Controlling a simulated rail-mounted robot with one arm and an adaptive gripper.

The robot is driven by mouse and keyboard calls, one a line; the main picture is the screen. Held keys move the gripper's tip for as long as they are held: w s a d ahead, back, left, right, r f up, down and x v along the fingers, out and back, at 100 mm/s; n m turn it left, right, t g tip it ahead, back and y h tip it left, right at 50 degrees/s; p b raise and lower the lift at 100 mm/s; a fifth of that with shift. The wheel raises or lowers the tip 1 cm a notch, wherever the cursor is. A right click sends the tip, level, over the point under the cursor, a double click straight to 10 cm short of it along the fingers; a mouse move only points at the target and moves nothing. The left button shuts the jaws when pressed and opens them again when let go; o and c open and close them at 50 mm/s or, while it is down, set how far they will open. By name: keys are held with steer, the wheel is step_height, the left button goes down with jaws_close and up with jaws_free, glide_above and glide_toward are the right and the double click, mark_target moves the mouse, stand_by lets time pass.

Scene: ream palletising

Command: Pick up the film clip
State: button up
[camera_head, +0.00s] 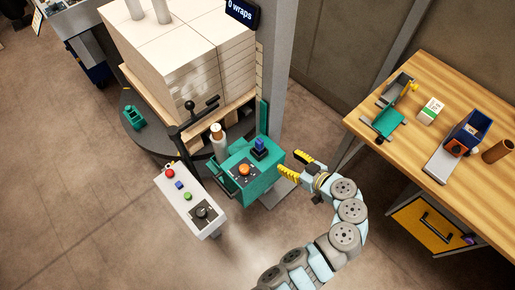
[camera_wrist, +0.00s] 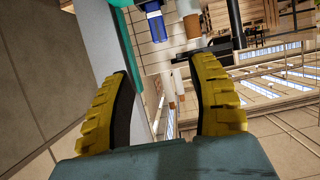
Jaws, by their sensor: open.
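No part is plainly labelled as the film clip. A small upright blue piece (camera_head: 259,147) on top of the teal box (camera_head: 262,181) may be it. A blue piece also shows at the top of the wrist view (camera_wrist: 155,22), beyond the fingertips. My gripper (camera_head: 288,161) has yellow ribbed fingers spread apart, just right of the teal box. In the wrist view my gripper (camera_wrist: 158,66) has nothing between its fingers. A small teal part (camera_head: 134,118) lies on the dark turntable at left.
A pallet of white reams (camera_head: 185,60) stands on the turntable (camera_head: 150,140). A control panel (camera_head: 190,202) with buttons stands in front.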

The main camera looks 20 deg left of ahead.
mark_target(262, 146)
steer(key=x, duration=1.1)
steer(key=shift+f+p, duration=0.15)
steer(key=shift+p, duration=0.15)
steer(key=shift+w+a+f, duration=0.25)
steer(key=shift+a+f, duration=0.3)
steer(key=shift+a, duration=0.05)
steer(key=shift+w+a+f, duration=0.3)
steer(key=shift+a+f, duration=0.25)
steer(key=shift+a, duration=0.05)
steer(key=shift+x, duration=1)
jaws_close()
